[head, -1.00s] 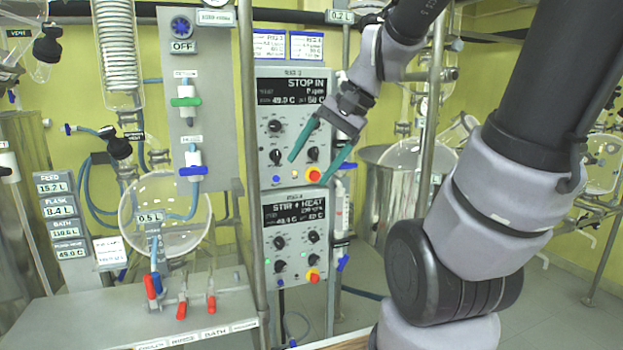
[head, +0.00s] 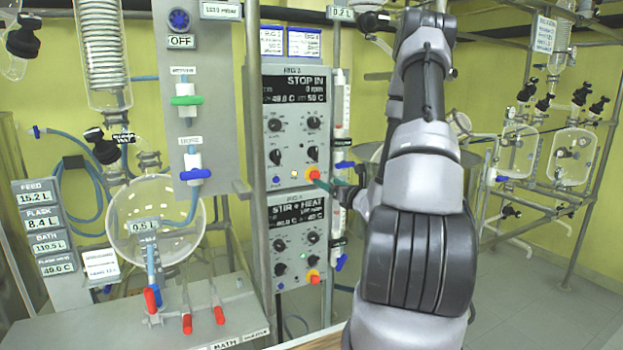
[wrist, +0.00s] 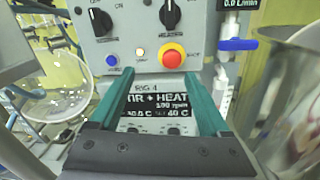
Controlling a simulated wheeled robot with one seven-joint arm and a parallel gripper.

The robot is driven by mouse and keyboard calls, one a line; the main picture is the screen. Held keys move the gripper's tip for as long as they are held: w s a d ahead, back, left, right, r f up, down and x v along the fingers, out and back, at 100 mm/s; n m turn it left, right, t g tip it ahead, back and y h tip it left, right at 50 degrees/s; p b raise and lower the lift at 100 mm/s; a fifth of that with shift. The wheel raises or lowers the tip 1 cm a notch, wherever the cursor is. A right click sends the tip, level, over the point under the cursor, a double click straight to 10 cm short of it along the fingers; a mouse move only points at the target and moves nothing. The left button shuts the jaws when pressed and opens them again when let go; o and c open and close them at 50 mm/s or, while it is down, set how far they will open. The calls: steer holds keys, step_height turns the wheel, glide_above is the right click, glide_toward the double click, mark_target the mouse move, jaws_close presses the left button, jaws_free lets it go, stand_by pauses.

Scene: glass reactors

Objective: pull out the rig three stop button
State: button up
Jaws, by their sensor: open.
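The rig three stop button is a red mushroom knob (head: 312,173) on a yellow base, at the lower right of the upper panel (head: 268,152). That panel's display (head: 295,88) reads STOP IN. The wrist view shows the red knob (wrist: 172,58) just beyond my fingertips and nearer the right finger. My gripper (wrist: 158,74) is open and empty, its teal fingers pointing at the panel. In the head view one teal fingertip (head: 325,185) shows just right of and below the knob; my arm hides the rest. I cannot tell whether the fingers touch anything.
The rig four panel (head: 268,240) hangs directly below, with its own red button (head: 314,275). A blue-handled valve (wrist: 238,45) and tubing stand close right of the panel. A metal vessel (wrist: 290,90) is at the right. A round flask (head: 120,225) is left.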

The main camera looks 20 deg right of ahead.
mark_target(316, 176)
steer(key=shift+m+h, duration=0.5)
steer(key=shift+h, duration=0.2)
steer(key=w, duration=0.3)
steer(key=w+f, duration=0.1)
steer(key=w, duration=0.3)
steer(key=w+d, duration=0.1)
steer(key=w, duration=0.2)
steer(key=shift+w+f, duration=0.15)
steer(key=shift+w, duration=0.2)
jaws_close()
stand_by(0.4)
